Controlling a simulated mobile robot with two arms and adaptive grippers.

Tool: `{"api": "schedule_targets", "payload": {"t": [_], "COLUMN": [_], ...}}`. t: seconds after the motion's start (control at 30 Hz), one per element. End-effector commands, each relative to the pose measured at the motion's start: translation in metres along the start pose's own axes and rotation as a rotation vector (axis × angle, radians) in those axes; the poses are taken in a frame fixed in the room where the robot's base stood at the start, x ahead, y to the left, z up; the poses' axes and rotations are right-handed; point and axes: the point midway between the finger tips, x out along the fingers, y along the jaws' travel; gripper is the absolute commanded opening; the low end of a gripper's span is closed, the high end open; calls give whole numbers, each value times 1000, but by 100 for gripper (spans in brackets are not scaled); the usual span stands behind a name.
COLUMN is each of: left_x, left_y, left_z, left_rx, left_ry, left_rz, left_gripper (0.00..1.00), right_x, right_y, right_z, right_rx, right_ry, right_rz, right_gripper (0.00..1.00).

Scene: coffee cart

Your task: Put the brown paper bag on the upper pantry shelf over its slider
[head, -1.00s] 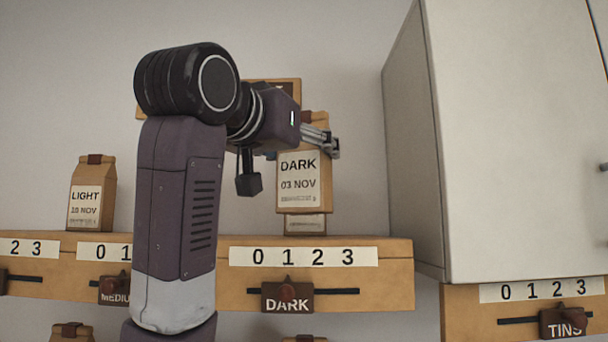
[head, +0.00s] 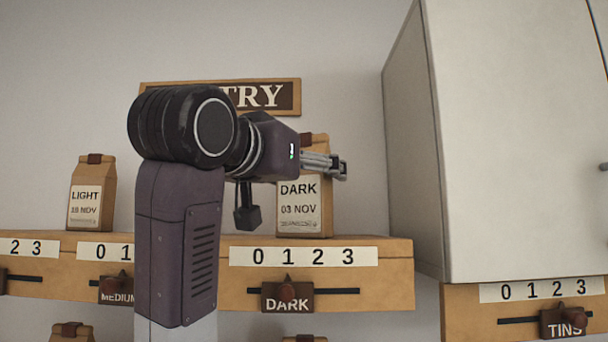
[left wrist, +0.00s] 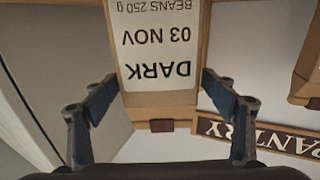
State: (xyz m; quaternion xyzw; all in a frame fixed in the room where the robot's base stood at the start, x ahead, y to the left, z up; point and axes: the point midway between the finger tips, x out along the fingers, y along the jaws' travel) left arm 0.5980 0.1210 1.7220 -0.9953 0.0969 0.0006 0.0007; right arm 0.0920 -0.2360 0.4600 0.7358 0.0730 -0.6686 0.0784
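The brown paper bag (head: 325,205), labelled DARK 03 NOV, is upright at the upper pantry shelf (head: 395,265), above the slider marked DARK (head: 287,298). Its base lines up with the shelf top; I cannot tell whether it bears on it. My left gripper (head: 335,167) is at the bag's upper part. In the left wrist view the fingers of the left gripper (left wrist: 160,82) lie against both sides of the bag (left wrist: 162,105), whose label appears upside down. My right gripper is not in view.
A LIGHT bag (head: 92,185) stands on the shelf to the left, near the MEDIUM slider (head: 115,288). A pale cabinet (head: 500,150) stands to the right above the TINS slider (head: 565,322). The pantry sign (head: 265,97) is on the wall behind. Bag tops show below the shelf.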

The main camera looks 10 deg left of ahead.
Motion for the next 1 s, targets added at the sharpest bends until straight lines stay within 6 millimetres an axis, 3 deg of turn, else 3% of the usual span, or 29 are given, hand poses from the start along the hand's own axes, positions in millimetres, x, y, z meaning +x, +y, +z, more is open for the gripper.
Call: {"api": "schedule_targets", "payload": {"t": [0.27,0.37,0.7,1.0], "left_x": [-4,-19,-99,-118], "left_y": [0,0,0,-1], "left_z": [-1,1,2,0], "left_rx": [0,0,1,0], "left_ry": [2,4,6,0], "left_rz": [0,0,0,-2], "left_gripper": [78,78,78,78], "right_x": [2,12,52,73], "right_y": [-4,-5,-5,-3], "right_z": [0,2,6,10], "right_rx": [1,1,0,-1], "right_ry": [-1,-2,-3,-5], "right_rz": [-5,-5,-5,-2], "right_gripper": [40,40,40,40]}}
